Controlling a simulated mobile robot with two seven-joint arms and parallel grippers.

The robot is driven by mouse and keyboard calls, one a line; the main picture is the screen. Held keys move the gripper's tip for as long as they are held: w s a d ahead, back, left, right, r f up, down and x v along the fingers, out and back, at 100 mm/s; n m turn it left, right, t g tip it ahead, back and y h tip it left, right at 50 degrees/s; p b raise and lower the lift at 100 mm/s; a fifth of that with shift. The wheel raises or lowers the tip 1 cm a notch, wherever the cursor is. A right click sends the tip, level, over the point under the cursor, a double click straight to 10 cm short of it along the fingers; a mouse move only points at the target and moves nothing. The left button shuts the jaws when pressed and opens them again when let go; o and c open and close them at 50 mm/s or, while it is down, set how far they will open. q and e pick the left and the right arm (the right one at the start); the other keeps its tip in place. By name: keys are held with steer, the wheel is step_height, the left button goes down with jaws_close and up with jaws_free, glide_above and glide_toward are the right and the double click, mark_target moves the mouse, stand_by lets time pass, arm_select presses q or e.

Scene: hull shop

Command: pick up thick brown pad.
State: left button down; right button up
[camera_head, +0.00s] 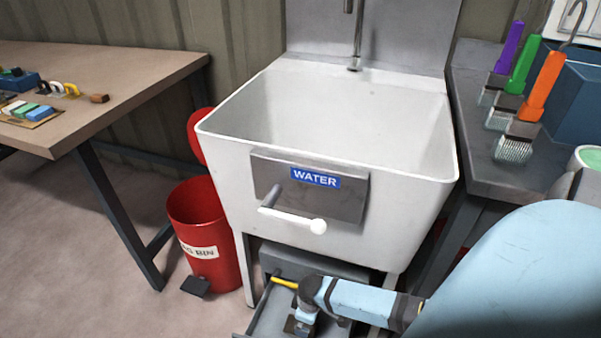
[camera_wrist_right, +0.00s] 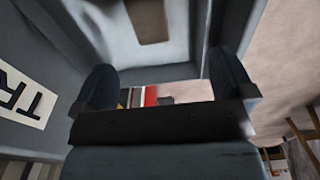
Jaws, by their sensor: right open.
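A dark brown flat piece (camera_wrist_right: 148,20) lies at the top of the right wrist view, on the grey floor of what looks like an open drawer or tray; I cannot tell its thickness. My right gripper (camera_wrist_right: 166,82) is open, its two dark fingers apart with nothing between them, and the brown piece is beyond them. In the head view my right arm reaches down to a grey drawer (camera_head: 268,312) under the sink; the fingertips there are unclear. A small brown block (camera_head: 99,98) also lies on the left table. My left gripper is not in view.
The white sink (camera_head: 420,158) with a WATER panel and handle (camera_head: 292,217) stands above the drawer. A red bin (camera_head: 196,215) is to its left. The left table (camera_head: 120,62) holds several small items. Brushes (camera_head: 540,88) lie on the right bench. The floor at left is clear.

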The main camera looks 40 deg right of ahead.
step_height(320, 180, down, 3)
steer(key=w+d+b, duration=0.1)
steer(key=d, duration=0.1)
steer(key=b, duration=0.4)
glide_above(311, 330)
steer(key=shift+g, duration=0.4)
steer(key=f, duration=0.7)
steer(key=shift+w+f, duration=0.2)
steer(key=shift+w, duration=0.15)
steer(key=shift+f+b, duration=0.4)
steer(key=shift+f, duration=0.05)
steer(key=shift+s+f+b, duration=0.1)
steer(key=shift+f+b, duration=0.2)
steer(key=shift+f, duration=0.05)
steer(key=f+b, duration=0.1)
steer(key=f, duration=0.1)
steer(key=f+b, duration=0.1)
steer(key=b, duration=0.1)
steer(key=shift+s+f, duration=0.2)
steer(key=shift+f, duration=0.5)
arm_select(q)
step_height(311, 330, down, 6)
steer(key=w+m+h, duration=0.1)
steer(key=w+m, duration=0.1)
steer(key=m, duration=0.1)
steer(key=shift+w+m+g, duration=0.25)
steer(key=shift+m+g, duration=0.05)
